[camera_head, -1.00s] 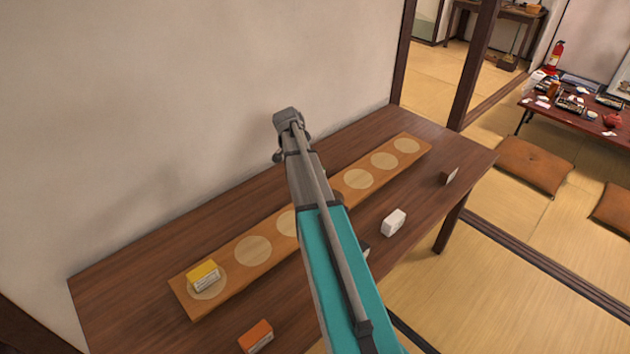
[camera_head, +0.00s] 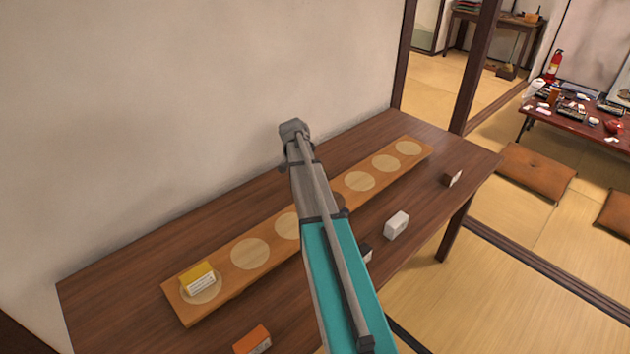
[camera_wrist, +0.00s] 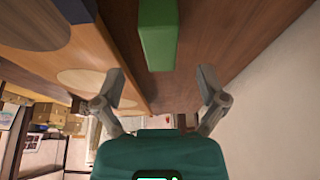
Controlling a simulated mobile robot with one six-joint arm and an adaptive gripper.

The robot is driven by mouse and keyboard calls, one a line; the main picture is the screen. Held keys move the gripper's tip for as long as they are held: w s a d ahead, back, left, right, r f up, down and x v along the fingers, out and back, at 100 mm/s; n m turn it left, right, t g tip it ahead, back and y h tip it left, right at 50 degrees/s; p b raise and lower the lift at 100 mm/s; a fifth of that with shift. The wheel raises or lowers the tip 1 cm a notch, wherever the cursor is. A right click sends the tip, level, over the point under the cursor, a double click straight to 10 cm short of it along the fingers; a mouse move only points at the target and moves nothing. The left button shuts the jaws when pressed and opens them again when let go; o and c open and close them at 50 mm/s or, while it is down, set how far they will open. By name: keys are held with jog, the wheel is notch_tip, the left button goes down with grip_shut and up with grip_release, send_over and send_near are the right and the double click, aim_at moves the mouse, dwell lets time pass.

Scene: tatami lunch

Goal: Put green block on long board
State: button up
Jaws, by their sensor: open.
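The green block (camera_wrist: 158,35) shows in the wrist view on the brown tabletop, beside the long board (camera_wrist: 105,50). It lies ahead of my open gripper (camera_wrist: 163,86), roughly in line with the gap between the fingers, and its far end is cut off by the frame. Nothing is between the fingertips. In the head view, the long board (camera_head: 228,285) lies lengthwise on the table with a row of pale circles. My arm covers its middle.
A yellow block (camera_head: 199,277) sits on the board's left-end circle. Orange (camera_head: 252,339), white (camera_head: 396,225) and brown (camera_head: 452,177) blocks stand on the table's front side. A dark block (camera_head: 366,253) is partly behind my arm. A blue shape (camera_wrist: 32,25) is over the board. A wall backs the table.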

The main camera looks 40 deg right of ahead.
jog(key=shift+f, duration=0.1)
jog(key=shift+b+x, duration=2.35)
jog(key=shift+x, duration=0.2)
jog(key=shift+d, duration=0.15)
grip_shut()
jog(key=shift+r, duration=0.3)
notch_tip(320, 180, up, 2)
jog(key=p, duration=0.2)
jog(key=shift+r+p, duration=0.1)
jog(key=shift+p, duration=0.2)
jog(key=s+a+r+p, duration=0.6)
jog(key=s+r+p, duration=0.4)
jog(key=s, duration=0.2)
jog(key=shift+s+a+r, duration=0.2)
jog(key=shift+s, duration=0.05)
